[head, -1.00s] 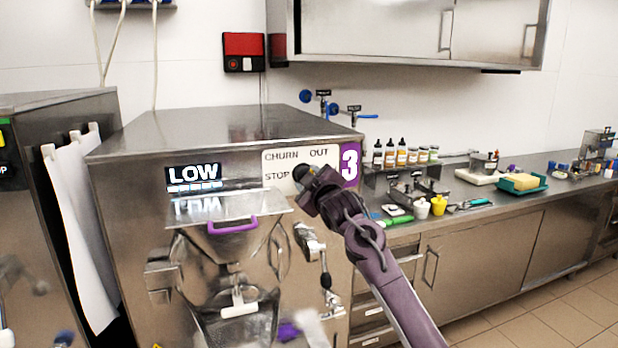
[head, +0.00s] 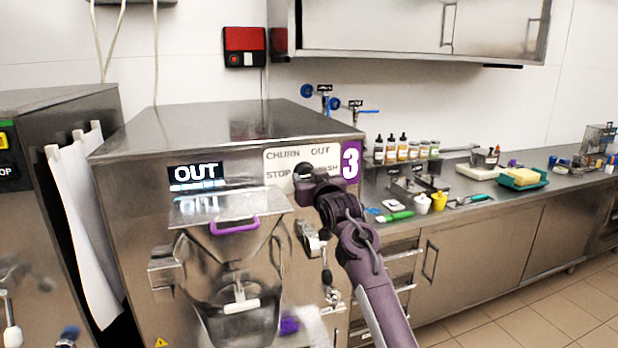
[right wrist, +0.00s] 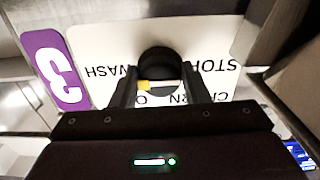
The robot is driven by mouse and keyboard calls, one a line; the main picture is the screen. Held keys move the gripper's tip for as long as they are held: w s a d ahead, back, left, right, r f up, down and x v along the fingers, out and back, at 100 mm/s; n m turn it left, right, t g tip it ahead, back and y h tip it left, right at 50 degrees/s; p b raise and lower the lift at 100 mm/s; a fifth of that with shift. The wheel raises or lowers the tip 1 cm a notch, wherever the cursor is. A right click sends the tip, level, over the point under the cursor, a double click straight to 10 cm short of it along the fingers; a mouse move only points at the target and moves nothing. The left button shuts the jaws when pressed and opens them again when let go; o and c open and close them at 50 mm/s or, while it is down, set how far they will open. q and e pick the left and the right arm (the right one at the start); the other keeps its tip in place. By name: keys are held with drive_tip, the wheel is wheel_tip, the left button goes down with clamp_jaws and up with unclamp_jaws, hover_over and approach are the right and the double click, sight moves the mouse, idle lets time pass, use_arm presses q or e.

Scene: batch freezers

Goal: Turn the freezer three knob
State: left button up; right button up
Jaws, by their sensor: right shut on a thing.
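Freezer three (head: 130,190) is the steel machine with a purple "3" label (head: 350,162). Its black knob (head: 303,170) sits on a white plate marked CHURN, OUT, STOP and WASH (head: 279,157). My right gripper (head: 308,181) is at the knob. In the right wrist view the knob (right wrist: 158,66) stands between the two fingers of the right gripper (right wrist: 158,90), which is shut on it. A yellow mark shows on the knob's edge. The freezer's display (head: 196,174) reads OUT. My left gripper is not in view.
Wall cabinets hang above.

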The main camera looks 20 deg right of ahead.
drive_tip(key=shift+r+m, duration=0.2)
drive_tip(key=shift+m, duration=0.1)
drive_tip(key=o, duration=1)
drive_tip(key=shift+w+f, duration=0.1)
drive_tip(key=shift+f, duration=0.1)
drive_tip(key=shift+c, duration=0.2)
drive_tip(key=s+b, duration=0.3)
drive_tip(key=s, duration=0.4)
drive_tip(key=shift+s, duration=0.4)
drive_tip(key=shift+d, duration=0.15)
